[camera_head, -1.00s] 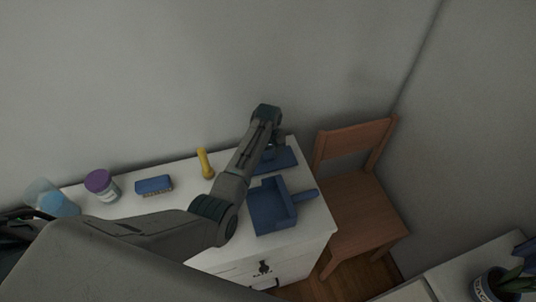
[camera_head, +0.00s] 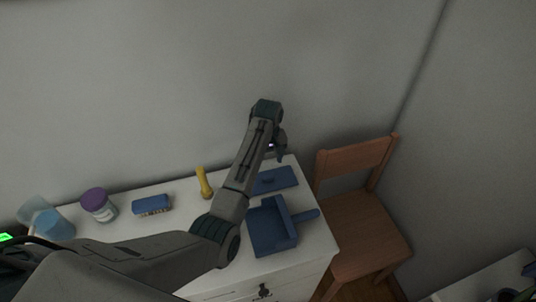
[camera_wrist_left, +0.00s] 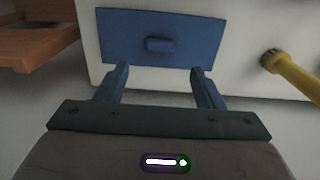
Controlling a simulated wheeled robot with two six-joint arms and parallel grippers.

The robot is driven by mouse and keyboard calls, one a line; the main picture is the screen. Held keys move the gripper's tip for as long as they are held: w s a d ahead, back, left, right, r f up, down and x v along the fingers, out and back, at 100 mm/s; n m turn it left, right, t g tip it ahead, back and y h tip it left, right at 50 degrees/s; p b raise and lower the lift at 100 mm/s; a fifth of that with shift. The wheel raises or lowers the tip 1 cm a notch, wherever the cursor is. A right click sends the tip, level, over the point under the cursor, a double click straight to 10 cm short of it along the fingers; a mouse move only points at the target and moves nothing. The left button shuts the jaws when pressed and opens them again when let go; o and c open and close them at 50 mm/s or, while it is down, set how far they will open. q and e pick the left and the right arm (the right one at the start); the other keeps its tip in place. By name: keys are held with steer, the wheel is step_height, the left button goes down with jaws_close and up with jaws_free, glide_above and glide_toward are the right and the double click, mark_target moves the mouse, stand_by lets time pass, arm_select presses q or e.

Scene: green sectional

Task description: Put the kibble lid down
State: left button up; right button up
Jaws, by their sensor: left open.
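The kibble lid (camera_head: 274,180) is a flat blue rectangle with a small raised handle. It lies on the white cabinet top (camera_head: 178,218) near the back right corner. In the left wrist view the lid (camera_wrist_left: 190,47) lies flat, beyond the fingertips. My left gripper (camera_wrist_left: 160,80) is open and empty, with its fingers apart and pointing at the lid's near edge. In the head view my left gripper (camera_head: 281,152) is above the back edge of the lid, partly hidden by its own wrist. My right gripper is not in view.
A yellow flashlight-like object (camera_head: 204,183), blue brush (camera_head: 152,205), purple-capped jar (camera_head: 99,206) and clear blue cup (camera_head: 52,225) stand to the left. A wooden chair (camera_head: 360,225) is at the right.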

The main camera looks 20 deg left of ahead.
arm_select(q)
steer(key=shift+r, duration=1.85)
steer(key=shift+f, duration=0.1)
